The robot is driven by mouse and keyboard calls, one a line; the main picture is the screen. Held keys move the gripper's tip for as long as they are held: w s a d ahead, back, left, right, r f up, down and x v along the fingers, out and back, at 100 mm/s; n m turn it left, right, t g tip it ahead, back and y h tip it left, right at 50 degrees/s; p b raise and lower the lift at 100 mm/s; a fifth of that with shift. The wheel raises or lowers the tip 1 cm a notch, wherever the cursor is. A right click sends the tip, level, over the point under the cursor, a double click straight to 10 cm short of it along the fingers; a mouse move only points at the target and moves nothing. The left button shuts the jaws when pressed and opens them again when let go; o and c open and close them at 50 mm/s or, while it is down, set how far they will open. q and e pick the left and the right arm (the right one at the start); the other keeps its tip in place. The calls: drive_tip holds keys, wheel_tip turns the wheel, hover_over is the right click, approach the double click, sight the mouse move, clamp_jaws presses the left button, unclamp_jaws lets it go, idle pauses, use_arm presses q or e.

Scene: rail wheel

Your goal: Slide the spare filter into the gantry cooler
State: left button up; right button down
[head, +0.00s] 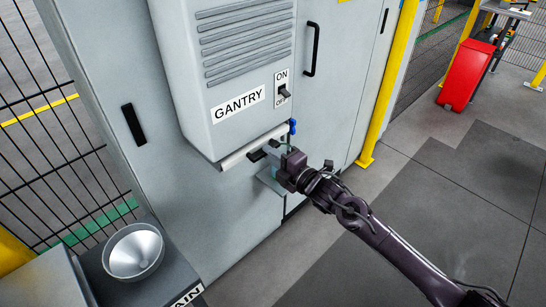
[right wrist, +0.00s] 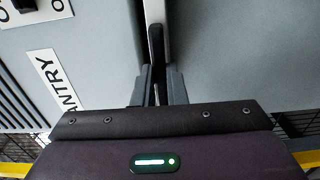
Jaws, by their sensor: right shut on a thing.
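The gantry cooler (head: 240,70) is a pale grey box with louvres and a GANTRY label (head: 238,104), mounted on a tall cabinet. A whitish strip (head: 238,154) runs along its lower edge; it looks like the front edge of the spare filter, but how far in it sits is hidden. My right gripper (head: 265,150) is at this strip, just under the cooler. In the right wrist view the right gripper (right wrist: 159,88) is shut on a dark upright handle (right wrist: 155,45) against a pale strip. My left gripper is not in view.
An ON/OFF switch (head: 285,91) is on the cooler front, and a blue knob (head: 292,127) is by its lower right corner. A metal bowl (head: 133,252) sits on a dark stand at lower left.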

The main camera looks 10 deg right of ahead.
drive_tip(key=shift+w+a+b, duration=0.35)
drive_tip(key=shift+w, duration=0.1)
drive_tip(key=c, duration=1.4)
unclamp_jaws()
drive_tip(key=b+v, duration=0.1)
drive_tip(key=v, duration=0.6)
drive_tip(key=shift+s+d, duration=0.25)
drive_tip(key=shift+s, duration=0.1)
